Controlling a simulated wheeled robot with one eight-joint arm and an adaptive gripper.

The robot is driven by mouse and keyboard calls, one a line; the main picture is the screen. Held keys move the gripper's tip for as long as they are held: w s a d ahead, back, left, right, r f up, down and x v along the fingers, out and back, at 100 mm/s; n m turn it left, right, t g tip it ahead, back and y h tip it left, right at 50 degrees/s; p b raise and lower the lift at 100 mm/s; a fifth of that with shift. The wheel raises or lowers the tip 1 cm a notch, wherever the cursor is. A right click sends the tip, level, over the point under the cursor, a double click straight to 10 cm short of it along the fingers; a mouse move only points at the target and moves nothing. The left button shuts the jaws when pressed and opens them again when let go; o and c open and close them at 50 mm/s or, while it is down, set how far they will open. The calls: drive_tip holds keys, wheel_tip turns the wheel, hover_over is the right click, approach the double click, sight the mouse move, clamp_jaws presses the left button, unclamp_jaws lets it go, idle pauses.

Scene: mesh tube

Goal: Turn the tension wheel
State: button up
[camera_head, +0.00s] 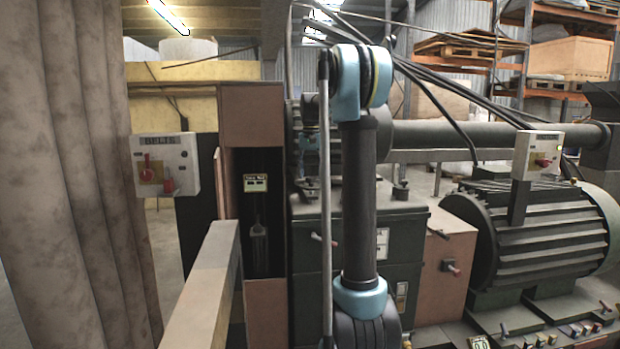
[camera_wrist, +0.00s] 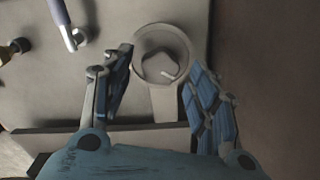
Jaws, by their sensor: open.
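In the wrist view a round pale part (camera_wrist: 178,35) with a raised rim and a recessed centre lies just beyond my fingertips. A flat pale strip (camera_wrist: 166,103) runs from it towards my palm. It may be the tension wheel, but I cannot tell for sure. My gripper (camera_wrist: 159,60) is open, its blue-padded fingers spread to the left and right of the round part's lower edge. I cannot tell whether they touch it. In the head view my arm stands in front of the dark machine (camera_head: 407,240), and my gripper is not visible there.
In the wrist view a metal lever (camera_wrist: 66,25) and a dark knob (camera_wrist: 20,46) are at the upper left. In the head view, a control box (camera_head: 165,165) is left, a ribbed motor (camera_head: 545,235) right, a pale beam (camera_head: 205,290) front left, and cables cross above.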

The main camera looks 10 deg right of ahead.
drive_tip(key=shift+f, duration=0.6)
drive_tip(key=c, duration=1.1)
drive_tip(key=shift+o, duration=0.2)
drive_tip(key=shift+n, duration=0.3)
drive_tip(key=o, duration=1.1)
drive_tip(key=shift+c, duration=0.2)
drive_tip(key=shift+r, duration=0.1)
